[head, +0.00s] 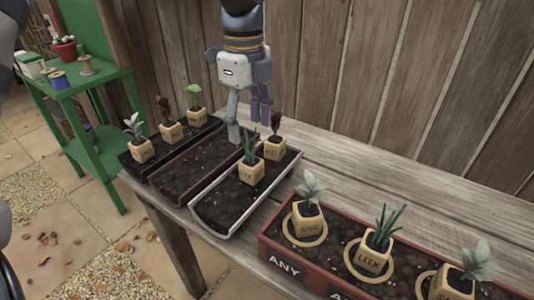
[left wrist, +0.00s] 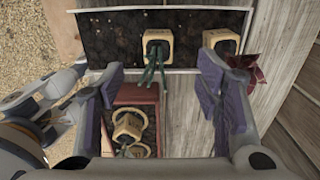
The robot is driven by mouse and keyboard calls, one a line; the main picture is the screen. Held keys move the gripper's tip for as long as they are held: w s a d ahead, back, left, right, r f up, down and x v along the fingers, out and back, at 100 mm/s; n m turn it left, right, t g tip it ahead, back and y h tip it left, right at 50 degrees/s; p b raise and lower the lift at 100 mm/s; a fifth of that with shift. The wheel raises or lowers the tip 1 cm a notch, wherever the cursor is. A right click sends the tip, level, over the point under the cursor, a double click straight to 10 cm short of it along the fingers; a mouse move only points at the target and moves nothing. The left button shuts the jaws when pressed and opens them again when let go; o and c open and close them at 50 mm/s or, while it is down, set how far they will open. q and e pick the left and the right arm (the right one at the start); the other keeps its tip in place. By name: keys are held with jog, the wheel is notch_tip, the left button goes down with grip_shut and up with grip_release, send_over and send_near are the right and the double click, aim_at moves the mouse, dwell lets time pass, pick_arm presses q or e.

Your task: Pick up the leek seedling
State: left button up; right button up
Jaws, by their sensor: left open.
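One leek seedling, green upright leaves in a beige cube pot (head: 251,172), stands in the white-rimmed tray (head: 218,231); its label is hard to read. In the left wrist view its pot (left wrist: 158,39) lies ahead, between the finger lines. A second leek seedling (head: 372,262), its pot marked LEEK, stands in a ring in the red tray (head: 283,264). My left gripper (head: 248,125) points down, open and empty, above and behind the first leek; its open fingers also show in the left wrist view (left wrist: 161,80). My right gripper is not in view.
A dark-red seedling's pot (head: 273,150) stands close beside the first leek. The brown tray (head: 160,183) holds only soil. The black tray (head: 128,162) holds several potted seedlings. Sage pots (head: 308,225) flank the second leek. A wooden fence (head: 340,60) rises close behind the bench.

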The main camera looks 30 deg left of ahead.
aim_at(251, 161)
pick_arm(q)
jog(key=f, duration=0.1)
jog(key=s+f, duration=0.1)
jog(key=f, duration=0.2)
jog(key=shift+s, duration=0.25)
jog(key=f, duration=0.4)
jog(key=w+f, duration=0.1)
jog(key=f, duration=0.2)
jog(key=shift+d+b, duration=0.25)
jog(key=shift+b, duration=0.05)
jog(key=shift+w+r, duration=0.1)
jog(key=c, duration=1.2)
